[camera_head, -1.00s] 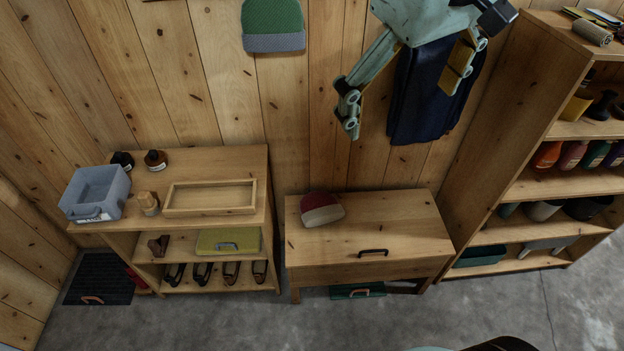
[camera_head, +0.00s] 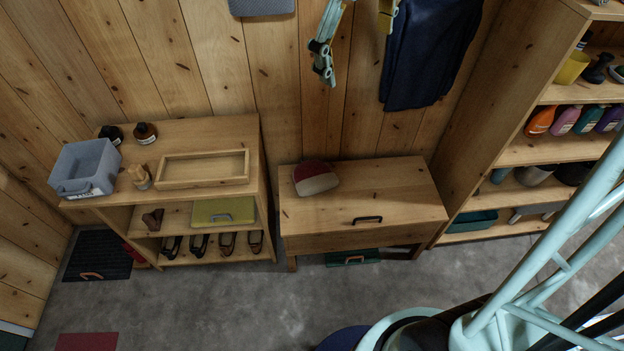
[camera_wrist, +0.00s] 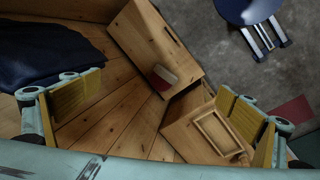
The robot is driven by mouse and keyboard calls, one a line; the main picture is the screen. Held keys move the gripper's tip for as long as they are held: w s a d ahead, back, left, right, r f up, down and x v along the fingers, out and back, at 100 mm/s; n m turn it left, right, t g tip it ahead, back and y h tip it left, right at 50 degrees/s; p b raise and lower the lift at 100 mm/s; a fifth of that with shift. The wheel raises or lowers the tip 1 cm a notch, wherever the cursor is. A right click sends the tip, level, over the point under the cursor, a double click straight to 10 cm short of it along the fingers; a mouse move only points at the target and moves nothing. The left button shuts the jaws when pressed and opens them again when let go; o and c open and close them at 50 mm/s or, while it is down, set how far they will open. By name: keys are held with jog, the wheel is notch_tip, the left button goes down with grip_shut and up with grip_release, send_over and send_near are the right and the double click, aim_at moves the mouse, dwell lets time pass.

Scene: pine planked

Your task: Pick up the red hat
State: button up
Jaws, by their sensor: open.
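The red hat (camera_head: 315,177), red with a pale grey band, lies on top of the low wooden bench cabinet (camera_head: 390,200), near its back left corner. It also shows in the wrist view (camera_wrist: 163,78), small and below my gripper. My gripper (camera_head: 355,35) is at the top of the head view, partly cut off by the frame edge, well above the hat and apart from it. In the wrist view its two yellow-padded fingers (camera_wrist: 165,115) stand wide apart with nothing between them.
A dark blue cloth (camera_head: 425,60) hangs on the wall by my gripper. A shelf (camera_head: 225,135) on the left holds a grey bin (camera_head: 85,168), bottles and a wooden tray (camera_head: 205,181). A tall shelf (camera_head: 490,120) with bottles stands right. The bench top right of the hat is clear.

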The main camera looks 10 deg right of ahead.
jog(key=w+f+n, duration=0.3)
jog(key=w+f, duration=0.8)
jog(key=w, duration=0.1)
jog(key=n+g+h+b, duration=0.2)
jog(key=n, duration=0.5)
send_over(319, 170)
jog(key=s+a, duration=0.1)
jog(key=a, duration=0.3)
notch_tip(319, 170, down, 32)
notch_tip(319, 170, down, 17)
jog(key=w+a+n, duration=0.1)
jog(key=n, duration=0.1)
jog(key=shift+w+a+r+n+h, duration=0.2)
jog(key=shift+n+h, duration=0.1)
jog(key=shift+n, duration=0.1)
jog(key=shift+d, duration=0.1)
jog(key=shift+b+x, duration=0.75)
jog(key=shift+x, duration=3.55)
jog(key=shift+s, duration=0.1)
jog(key=shift+b+x, duration=0.65)
jog(key=shift+x, duration=1.95)
